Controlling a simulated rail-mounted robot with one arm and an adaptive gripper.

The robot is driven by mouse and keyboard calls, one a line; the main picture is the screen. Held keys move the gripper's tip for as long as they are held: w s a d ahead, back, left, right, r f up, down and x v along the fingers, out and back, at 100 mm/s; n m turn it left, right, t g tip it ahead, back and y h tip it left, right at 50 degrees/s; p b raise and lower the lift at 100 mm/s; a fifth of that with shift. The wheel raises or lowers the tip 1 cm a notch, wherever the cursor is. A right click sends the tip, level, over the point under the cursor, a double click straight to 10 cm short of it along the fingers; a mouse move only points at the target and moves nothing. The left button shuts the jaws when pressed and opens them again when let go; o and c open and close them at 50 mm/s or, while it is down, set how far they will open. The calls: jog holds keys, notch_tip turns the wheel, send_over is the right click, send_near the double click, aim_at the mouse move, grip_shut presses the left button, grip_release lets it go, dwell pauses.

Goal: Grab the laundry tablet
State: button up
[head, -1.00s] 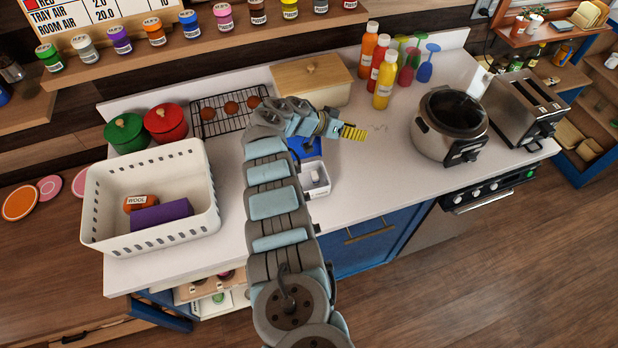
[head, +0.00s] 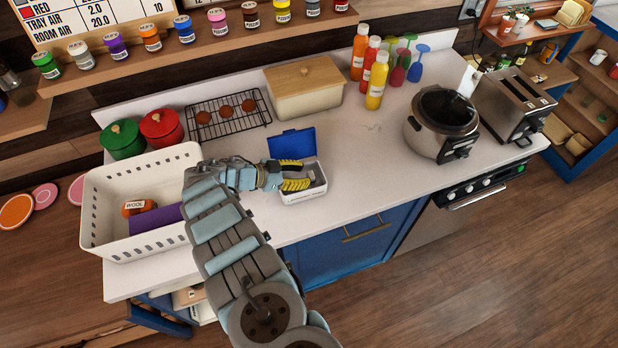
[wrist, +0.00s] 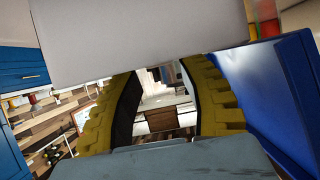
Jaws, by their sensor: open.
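A small white box (head: 305,196) with its blue lid (head: 292,143) raised stands on the counter's front half. My gripper (head: 300,174) is at this box, in front of the lid, with its yellow-and-black fingers apart. In the wrist view the two fingers (wrist: 160,85) show a gap between them, with the blue lid (wrist: 270,90) on the right. A pale grey surface fills the top of that view, and I cannot tell whether it is the box. I cannot make out the laundry tablet now; the fingers cover part of the box's inside.
A white basket (head: 95,215) with a WOOL-labelled item (head: 140,207) and a purple block (head: 155,219) stands left, beneath my arm. A wire rack (head: 228,122), a lidded bin (head: 305,100) and bottles (head: 376,85) stand behind. The counter right of the box is clear.

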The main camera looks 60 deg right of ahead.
aim_at(311, 174)
jog(key=shift+x, duration=1.75)
jog(key=shift+r, duration=0.1)
jog(key=c, duration=0.7)
